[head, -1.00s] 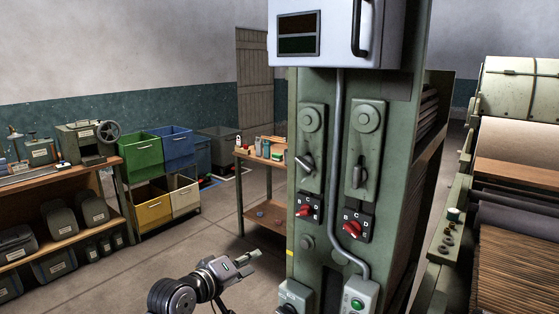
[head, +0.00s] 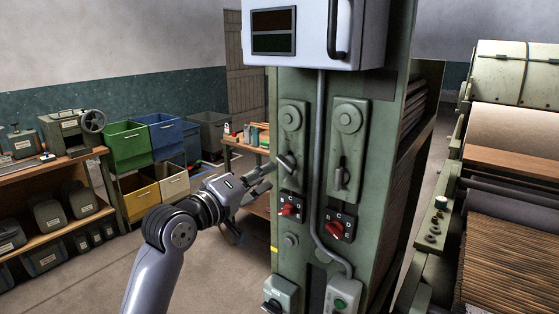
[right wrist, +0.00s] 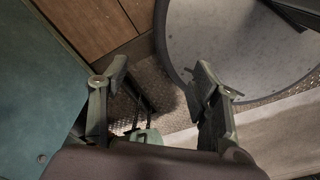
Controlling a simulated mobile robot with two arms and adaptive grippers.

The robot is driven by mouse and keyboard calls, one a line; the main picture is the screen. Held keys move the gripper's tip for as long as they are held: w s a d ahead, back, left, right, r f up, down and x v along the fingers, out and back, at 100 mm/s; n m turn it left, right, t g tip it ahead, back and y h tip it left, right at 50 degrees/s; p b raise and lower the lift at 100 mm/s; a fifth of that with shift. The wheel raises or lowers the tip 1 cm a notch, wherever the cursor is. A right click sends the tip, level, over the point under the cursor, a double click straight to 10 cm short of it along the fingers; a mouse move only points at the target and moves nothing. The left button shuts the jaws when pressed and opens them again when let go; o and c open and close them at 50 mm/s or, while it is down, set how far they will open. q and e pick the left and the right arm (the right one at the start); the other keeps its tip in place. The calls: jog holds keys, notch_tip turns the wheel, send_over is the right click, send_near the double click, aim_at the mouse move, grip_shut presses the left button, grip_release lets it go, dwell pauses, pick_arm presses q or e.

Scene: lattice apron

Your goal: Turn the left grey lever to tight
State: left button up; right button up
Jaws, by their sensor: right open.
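The left grey lever (head: 287,163) sits on the left plate of the green column, below a round boss, and its handle looks tilted. My left gripper (head: 266,178) is just left of this lever, with its fingertips close to it. I cannot tell whether they touch it, or how far the fingers are apart. The right grey lever (head: 343,176) points about straight down on its own plate. My right gripper (right wrist: 160,90) shows in the right wrist view with its fingers spread and nothing between them, away from the levers.
Red selector knobs (head: 290,209) sit under the levers. A grey conduit (head: 320,150) runs between the plates. A white box (head: 300,35) with a handle is above. A wooden bench (head: 245,147) stands behind my left gripper. A roller machine (head: 510,170) is at the right.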

aim_at(283, 166)
pick_arm(q)
jog(key=p+x, duration=0.1)
jog(key=x, duration=0.4)
jog(key=shift+w+d+r, duration=0.1)
jog(key=shift+w+d, duration=0.1)
jog(key=shift+w, duration=0.05)
jog(key=shift+w+d+p, duration=0.3)
jog(key=shift+w+p, duration=0.05)
jog(key=shift+w, duration=0.05)
pick_arm(e)
jog(key=shift+w+d+r, duration=0.2)
jog(key=shift+d+r, duration=0.1)
jog(key=shift+r, duration=0.25)
jog(key=shift+w+d+r, duration=0.15)
jog(key=shift+d+r, duration=0.1)
jog(key=shift+r, duration=0.3)
pick_arm(q)
jog(key=shift+c, duration=0.3)
grip_shut()
pick_arm(e)
jog(key=shift+a, duration=0.1)
jog(key=shift+a, duration=0.15)
